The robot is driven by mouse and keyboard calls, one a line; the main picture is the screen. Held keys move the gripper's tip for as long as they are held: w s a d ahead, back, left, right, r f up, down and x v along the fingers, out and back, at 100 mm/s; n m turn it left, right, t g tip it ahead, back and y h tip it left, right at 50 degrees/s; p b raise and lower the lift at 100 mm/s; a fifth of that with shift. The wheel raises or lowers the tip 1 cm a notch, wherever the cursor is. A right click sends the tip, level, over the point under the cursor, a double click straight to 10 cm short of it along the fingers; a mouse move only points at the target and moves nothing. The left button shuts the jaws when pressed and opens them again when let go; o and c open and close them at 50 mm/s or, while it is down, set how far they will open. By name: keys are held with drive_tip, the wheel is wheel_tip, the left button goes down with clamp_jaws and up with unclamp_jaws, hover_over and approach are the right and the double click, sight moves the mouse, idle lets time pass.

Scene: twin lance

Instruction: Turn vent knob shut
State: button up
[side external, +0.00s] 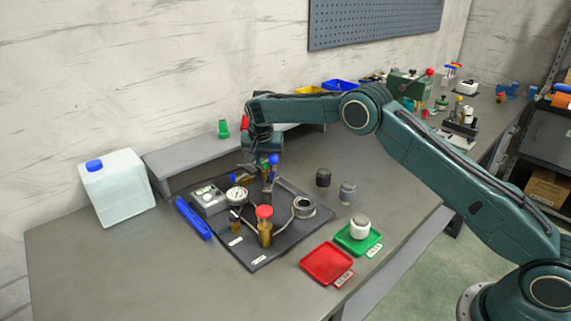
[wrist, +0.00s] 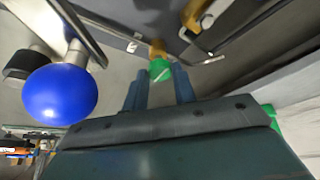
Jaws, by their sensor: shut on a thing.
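A small green knob (wrist: 160,70) with a pale line across its top sits between my two fingertips in the wrist view. My gripper (wrist: 160,84) is shut on it. In the side view my gripper (side external: 263,160) points down over the back of the dark board, and the green knob is mostly hidden there. Which knob is the vent knob cannot be read from any label. A blue ball-shaped knob (wrist: 60,94) stands close beside my gripper; it also shows in the side view (side external: 273,160).
The dark board (side external: 262,255) carries a gauge (side external: 237,195), a grey box (side external: 208,199) and a round metal fitting (side external: 304,206). A grey shelf (side external: 195,153) runs behind. A red tray (side external: 327,262) and a green tray (side external: 370,243) lie right. Bare table is at front left.

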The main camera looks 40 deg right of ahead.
drive_tip(key=shift+m, duration=0.7)
drive_tip(key=shift+g, duration=0.3)
drive_tip(key=o, duration=1)
drive_tip(key=shift+a+v, duration=0.2)
drive_tip(key=shift+v, duration=5.8)
